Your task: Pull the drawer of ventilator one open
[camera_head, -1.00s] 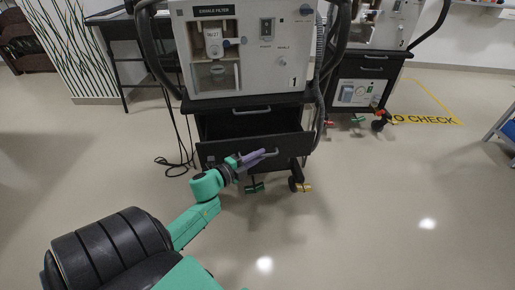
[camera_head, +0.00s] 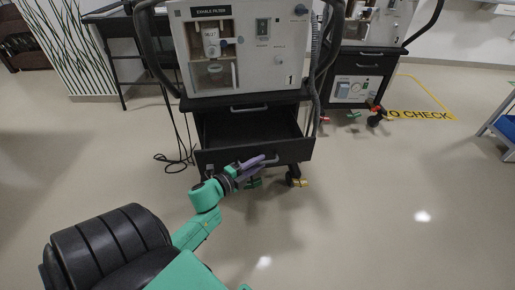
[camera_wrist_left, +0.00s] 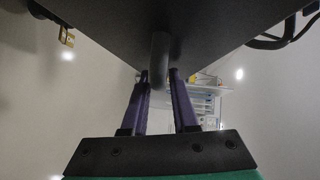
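Ventilator one (camera_head: 251,62), a pale box marked 1, stands on a black cart. The cart's lower drawer (camera_head: 225,160) is pulled out, and its dark empty inside shows from above. My left gripper (camera_head: 258,164), with purple fingers, is at the handle on the drawer front. In the left wrist view, the fingers (camera_wrist_left: 159,78) stand on either side of the grey handle (camera_wrist_left: 159,58) and appear shut on it, under the dark drawer front (camera_wrist_left: 205,28). My right gripper is not in view.
A second ventilator cart (camera_head: 357,78) stands at the back right, by yellow floor markings (camera_head: 420,115). A black table (camera_head: 112,20) is behind at the left, with loose cables (camera_head: 178,160) on the floor. The floor in front is clear.

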